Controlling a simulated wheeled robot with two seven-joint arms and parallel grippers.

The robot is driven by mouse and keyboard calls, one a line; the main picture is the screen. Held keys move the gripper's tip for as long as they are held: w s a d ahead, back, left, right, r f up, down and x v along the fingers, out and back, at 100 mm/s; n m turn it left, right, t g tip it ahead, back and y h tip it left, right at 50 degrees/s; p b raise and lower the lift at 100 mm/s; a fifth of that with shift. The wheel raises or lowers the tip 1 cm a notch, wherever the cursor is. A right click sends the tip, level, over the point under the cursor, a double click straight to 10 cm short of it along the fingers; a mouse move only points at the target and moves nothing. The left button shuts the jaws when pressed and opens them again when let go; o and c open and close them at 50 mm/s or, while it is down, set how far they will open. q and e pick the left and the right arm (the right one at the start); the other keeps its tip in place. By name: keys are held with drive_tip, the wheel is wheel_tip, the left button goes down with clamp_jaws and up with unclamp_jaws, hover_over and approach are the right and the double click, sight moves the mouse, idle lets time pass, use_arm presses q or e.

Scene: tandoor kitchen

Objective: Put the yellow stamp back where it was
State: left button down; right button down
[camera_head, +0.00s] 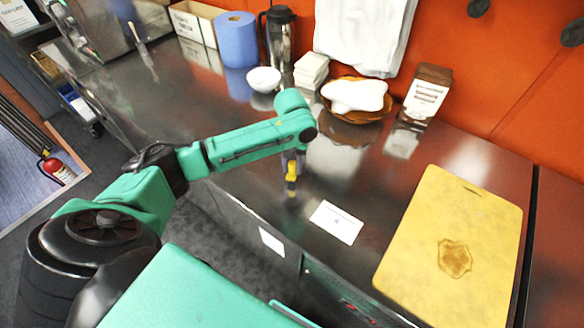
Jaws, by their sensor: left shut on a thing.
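The yellow stamp (291,171) is below the end of my left arm, over the dark metal counter. My left gripper (291,161) is shut on the stamp's upper part and holds it upright. A yellow reflection shows on the counter below the stamp; I cannot tell how large the gap is. A white card (336,222) with a small mark lies flat on the counter, to the right of the stamp and nearer the front edge. My right gripper is not in view.
A yellow cutting board (420,240) with a brown stain lies at the right. Along the back stand a blue paper roll (237,42), a white bowl (263,79), a stack of white pieces (311,68), a brown basket (352,113) and a brown-white box (427,92).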

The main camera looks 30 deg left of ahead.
sight(293, 163)
use_arm(q)
drive_tip(key=shift+d+f, duration=0.15)
drive_tip(key=shift+f, duration=0.8)
drive_tip(key=shift+f, duration=0.15)
drive_tip(key=c, duration=0.8)
unclamp_jaws()
drive_tip(key=shift+o, duration=1.1)
wheel_tip(293, 163, up, 12)
drive_tip(key=shift+r+b, duration=0.15)
drive_tip(key=shift+b, duration=0.7)
